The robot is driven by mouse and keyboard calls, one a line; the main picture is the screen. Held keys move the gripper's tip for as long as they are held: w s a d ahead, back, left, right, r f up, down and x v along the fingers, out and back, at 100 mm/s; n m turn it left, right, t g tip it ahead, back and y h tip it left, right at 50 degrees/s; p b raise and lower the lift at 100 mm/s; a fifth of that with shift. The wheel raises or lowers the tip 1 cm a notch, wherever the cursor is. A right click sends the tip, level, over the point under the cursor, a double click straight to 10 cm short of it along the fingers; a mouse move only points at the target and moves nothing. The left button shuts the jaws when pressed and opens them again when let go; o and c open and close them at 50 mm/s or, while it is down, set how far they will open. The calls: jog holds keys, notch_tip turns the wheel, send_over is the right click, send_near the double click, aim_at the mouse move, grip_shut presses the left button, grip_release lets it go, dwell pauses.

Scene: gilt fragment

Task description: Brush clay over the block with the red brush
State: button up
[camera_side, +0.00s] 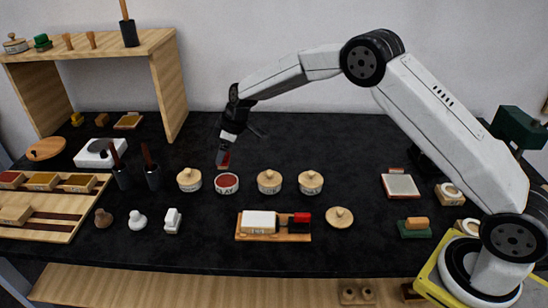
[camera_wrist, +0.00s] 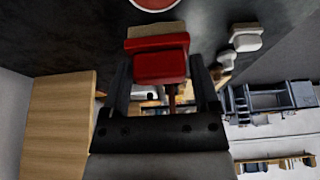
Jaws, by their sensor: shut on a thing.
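My gripper (camera_side: 227,143) is shut on the red brush (camera_side: 224,160) and holds it above the black mat, behind the open pot. In the wrist view the brush's red body (camera_wrist: 160,66) sits between my gripper's fingers (camera_wrist: 163,88), with its tan bristles pointing toward the pot. The open pot (camera_side: 227,190), whose label seems to read CLAY, holds red stuff; its rim shows at the top edge of the wrist view (camera_wrist: 158,7). The white-topped block (camera_side: 258,221) lies on a wooden board (camera_side: 272,238) in front of the pots, beside a black-and-red piece.
Lidded pots (camera_side: 189,179) (camera_side: 269,181) (camera_side: 310,181) flank the open pot. A loose wooden lid (camera_side: 340,217) lies right of the board. Dark cups with tools (camera_side: 153,177) stand at left, near a wooden shelf (camera_side: 168,85). The mat behind the pots is clear.

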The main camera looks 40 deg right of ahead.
aim_at(224, 166)
jog(key=shift+f, duration=2.65)
jog(key=shift+f, duration=0.55)
jog(key=shift+r, duration=3.55)
jog(key=shift+s, duration=0.1)
jog(key=shift+s+d+r+m, duration=0.35)
jog(key=shift+s+d+m, duration=0.05)
jog(key=shift+s+d, duration=0.1)
jog(key=s+d+r+m+h, duration=0.1)
jog(key=s+d+r+m, duration=0.1)
jog(key=s, duration=0.7)
jog(key=s+d+r+m+t+h, duration=0.1)
jog(key=s+d+r+m+h, duration=0.1)
jog(key=s+d+m, duration=0.3)
jog(key=shift+s+d+r+m, duration=0.25)
jog(key=shift+s+m, duration=0.35)
jog(key=shift+s, duration=1.35)
